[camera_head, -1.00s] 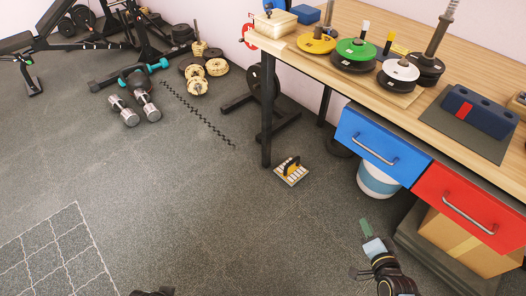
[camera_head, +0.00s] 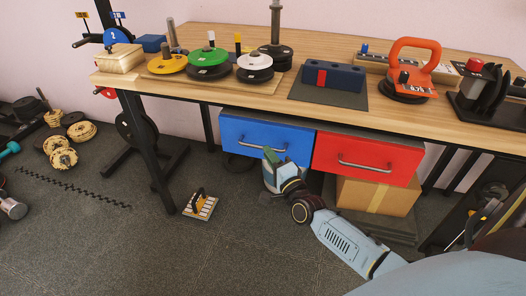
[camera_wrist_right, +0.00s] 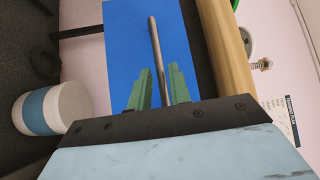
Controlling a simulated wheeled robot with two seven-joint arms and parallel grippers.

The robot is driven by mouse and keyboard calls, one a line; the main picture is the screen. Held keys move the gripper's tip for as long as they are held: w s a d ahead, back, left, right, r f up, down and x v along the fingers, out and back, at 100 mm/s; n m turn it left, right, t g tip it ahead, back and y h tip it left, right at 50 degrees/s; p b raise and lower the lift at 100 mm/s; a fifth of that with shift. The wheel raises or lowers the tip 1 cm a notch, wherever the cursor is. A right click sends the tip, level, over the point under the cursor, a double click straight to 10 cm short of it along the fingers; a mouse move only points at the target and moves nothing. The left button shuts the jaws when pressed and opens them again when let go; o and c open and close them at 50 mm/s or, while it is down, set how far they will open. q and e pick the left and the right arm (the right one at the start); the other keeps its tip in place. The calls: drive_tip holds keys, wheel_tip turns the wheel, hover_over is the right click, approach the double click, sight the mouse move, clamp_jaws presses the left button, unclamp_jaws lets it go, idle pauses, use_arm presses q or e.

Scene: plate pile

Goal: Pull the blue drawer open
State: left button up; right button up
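The blue drawer (camera_head: 238,132) is under the tabletop, left of the red drawer, its front about level with the red one. Its grey bar handle (camera_head: 245,142) runs across the front. In the right wrist view the blue front (camera_wrist_right: 122,40) fills the middle and the handle (camera_wrist_right: 154,45) runs between the green fingers. My right gripper (camera_head: 272,156) is in front of the drawer, at the handle's right part. In the wrist view my right gripper (camera_wrist_right: 160,88) is open, with gaps beside the bar; whether a finger touches it I cannot tell. My left gripper is not in view.
The red drawer (camera_head: 367,158) is right of the blue one. A white and blue bucket (camera_wrist_right: 52,108) stands below the drawer, and a cardboard box (camera_head: 375,196) is under the red drawer. A table leg (camera_head: 150,160) stands to the left.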

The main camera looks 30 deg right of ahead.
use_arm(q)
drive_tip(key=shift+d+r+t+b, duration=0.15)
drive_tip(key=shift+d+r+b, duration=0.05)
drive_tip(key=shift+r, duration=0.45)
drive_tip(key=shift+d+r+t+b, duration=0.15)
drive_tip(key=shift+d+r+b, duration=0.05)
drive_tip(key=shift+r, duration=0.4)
use_arm(e)
drive_tip(key=shift+w+d+r, duration=0.1)
drive_tip(key=shift+w+r, duration=0.05)
drive_tip(key=shift+w, duration=0.8)
drive_tip(key=shift+w+r, duration=0.1)
drive_tip(key=shift+w, duration=0.85)
drive_tip(key=shift+c, duration=0.4)
clamp_jaws()
